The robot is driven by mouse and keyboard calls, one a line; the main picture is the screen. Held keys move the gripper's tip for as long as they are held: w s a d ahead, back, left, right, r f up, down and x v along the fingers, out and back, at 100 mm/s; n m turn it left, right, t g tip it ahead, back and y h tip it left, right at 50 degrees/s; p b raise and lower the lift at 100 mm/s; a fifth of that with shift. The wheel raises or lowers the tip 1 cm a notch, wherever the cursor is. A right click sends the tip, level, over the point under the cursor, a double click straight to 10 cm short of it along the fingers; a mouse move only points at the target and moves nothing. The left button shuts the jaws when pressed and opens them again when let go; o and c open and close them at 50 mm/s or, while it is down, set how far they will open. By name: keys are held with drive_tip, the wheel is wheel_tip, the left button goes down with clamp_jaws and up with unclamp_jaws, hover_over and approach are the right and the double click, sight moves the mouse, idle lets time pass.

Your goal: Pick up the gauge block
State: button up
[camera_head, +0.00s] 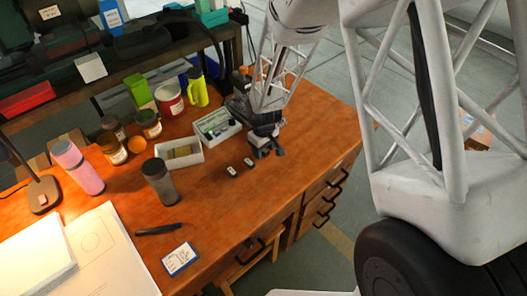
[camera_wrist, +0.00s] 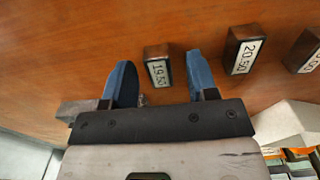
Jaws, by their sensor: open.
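Several small dark blocks with white number labels lie in a row on the orange-brown wooden desk (camera_head: 215,210). In the wrist view one block, reading about 19.50 (camera_wrist: 158,70), lies between the blue fingers of my gripper (camera_wrist: 161,63), with space on both sides. A block reading about 20.50 (camera_wrist: 243,50) is just right of the right finger, and another (camera_wrist: 306,50) is farther right. A plain grey block-like piece (camera_wrist: 80,109) shows beside the left finger. In the head view my gripper (camera_head: 267,151) is low over the desk, right of two small blocks (camera_head: 233,171) (camera_head: 249,163). Which is the gauge block is unclear.
A white open box (camera_head: 181,165) and a white tray of small items (camera_head: 215,126) stand left of my gripper. A dark tumbler (camera_head: 159,182), jars (camera_head: 112,149) and a yellow-green bottle (camera_head: 197,88) are farther left and back. The desk's front right is clear.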

clamp_jaws()
drive_tip(key=shift+r, duration=0.1)
idle(0.3)
drive_tip(key=shift+r, duration=0.7)
wheel_tip(320, 180, up, 2)
drive_tip(key=s+d, duration=0.2)
drive_tip(key=s, duration=0.3)
drive_tip(key=s+d+r, duration=0.1)
drive_tip(key=s, duration=0.4)
drive_tip(key=s+d, duration=0.2)
drive_tip(key=s, duration=0.3)
drive_tip(key=shift+d+r, duration=0.2)
drive_tip(key=shift+d, duration=0.1)
